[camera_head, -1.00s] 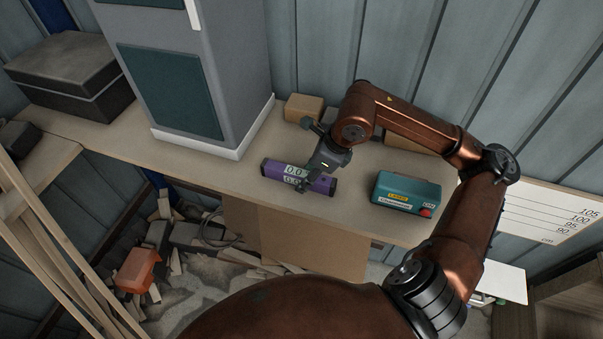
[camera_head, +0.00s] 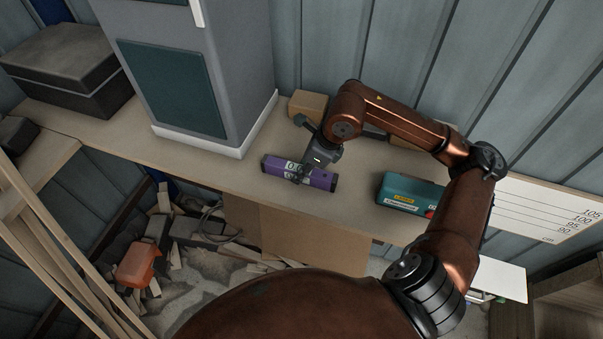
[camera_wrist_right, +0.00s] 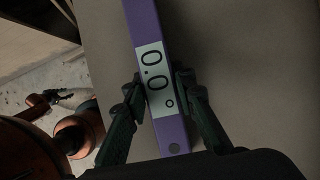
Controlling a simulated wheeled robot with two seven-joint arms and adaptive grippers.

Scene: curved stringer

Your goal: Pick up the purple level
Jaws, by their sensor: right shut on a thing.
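The purple level (camera_head: 322,181) is a long bar with dark ends and a white display, near the front edge of the bench (camera_head: 240,177). My right gripper (camera_head: 299,174) is shut on it, across the display near its middle. In the right wrist view the level (camera_wrist_right: 143,22) runs from top to bottom, its display reading 0.0°. The two fingers of my right gripper (camera_wrist_right: 160,88) press on its two long sides. I cannot tell whether the level touches the bench. My left gripper is not in view.
A teal box (camera_head: 408,193) with a red button stands right of the level, partly behind my arm. A cardboard box (camera_head: 307,104) is behind my gripper. A grey cabinet (camera_head: 240,60) stands to the left. The floor below holds wood scraps and an orange case (camera_head: 138,264).

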